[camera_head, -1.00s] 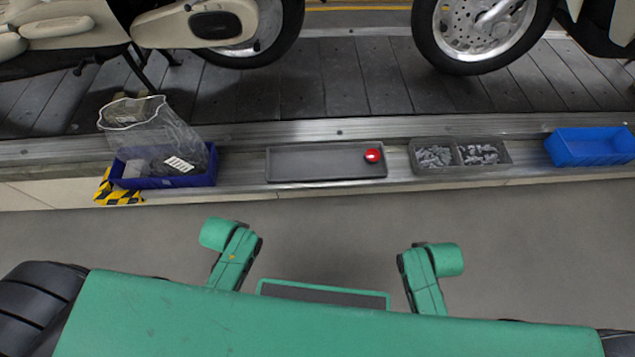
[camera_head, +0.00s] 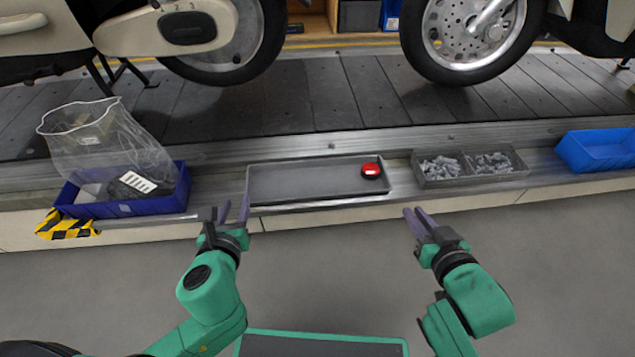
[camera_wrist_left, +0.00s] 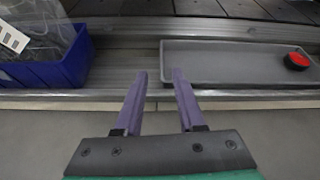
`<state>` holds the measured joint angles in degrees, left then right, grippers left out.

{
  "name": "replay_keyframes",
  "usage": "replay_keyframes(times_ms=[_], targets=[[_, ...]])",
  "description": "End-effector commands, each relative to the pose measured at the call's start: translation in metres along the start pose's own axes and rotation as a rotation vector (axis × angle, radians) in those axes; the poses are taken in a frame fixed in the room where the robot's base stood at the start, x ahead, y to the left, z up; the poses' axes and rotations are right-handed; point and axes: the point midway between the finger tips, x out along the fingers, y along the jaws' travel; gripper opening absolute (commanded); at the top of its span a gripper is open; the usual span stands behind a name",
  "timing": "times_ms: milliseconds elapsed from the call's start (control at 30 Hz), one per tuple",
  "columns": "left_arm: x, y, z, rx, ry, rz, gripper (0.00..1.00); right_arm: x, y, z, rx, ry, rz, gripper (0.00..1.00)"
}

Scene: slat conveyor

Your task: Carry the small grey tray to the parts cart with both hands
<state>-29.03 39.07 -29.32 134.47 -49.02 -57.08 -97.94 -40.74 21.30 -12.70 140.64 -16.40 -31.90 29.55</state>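The small grey tray (camera_head: 290,183) lies on the metal ledge along the conveyor's near edge. A round red button-like object (camera_head: 371,170) sits inside it at the right end. My left gripper (camera_head: 234,211) is open and empty, just short of the tray's left end. In the left wrist view the open fingers (camera_wrist_left: 159,76) point at the ledge, with the tray (camera_wrist_left: 215,62) ahead and to the right. My right gripper (camera_head: 419,214) is open and empty, short of the tray's right end. Neither gripper touches the tray. I cannot identify the parts cart.
A dark blue bin (camera_head: 125,204) with a clear bag (camera_head: 105,150) stands left of the tray. A two-part grey bin of metal parts (camera_head: 468,168) stands close on its right, then a bright blue bin (camera_head: 598,151). Motor scooters stand on the slats (camera_head: 330,95) behind.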

Motion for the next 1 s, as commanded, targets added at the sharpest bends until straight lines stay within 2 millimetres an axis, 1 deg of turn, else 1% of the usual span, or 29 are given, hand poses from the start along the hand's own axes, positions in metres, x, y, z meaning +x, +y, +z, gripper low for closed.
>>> replay_keyframes(times_ms=[67,267,367,433,567,1000], targets=[[-0.001,-0.004,0.001,0.056,-0.011,-0.014,0.39,0.0,-0.003,-0.002,0.001,0.014,-0.011,0.19],[-0.001,-0.003,0.001,0.051,-0.01,-0.012,0.39,0.0,-0.002,-0.002,0.001,0.014,-0.01,0.19],[0.004,-0.003,0.001,0.049,-0.01,-0.01,0.39,0.004,-0.002,-0.002,0.001,0.014,-0.009,0.19],[0.011,-0.003,0.001,0.048,-0.011,-0.009,0.39,0.011,-0.002,-0.002,0.001,0.015,-0.009,0.19],[0.033,-0.003,0.002,0.047,-0.013,-0.008,0.39,0.034,-0.002,-0.004,0.001,0.017,-0.009,0.19],[0.12,-0.004,0.003,0.044,-0.011,-0.009,0.39,0.121,-0.003,-0.005,0.001,0.014,-0.008,0.19]])
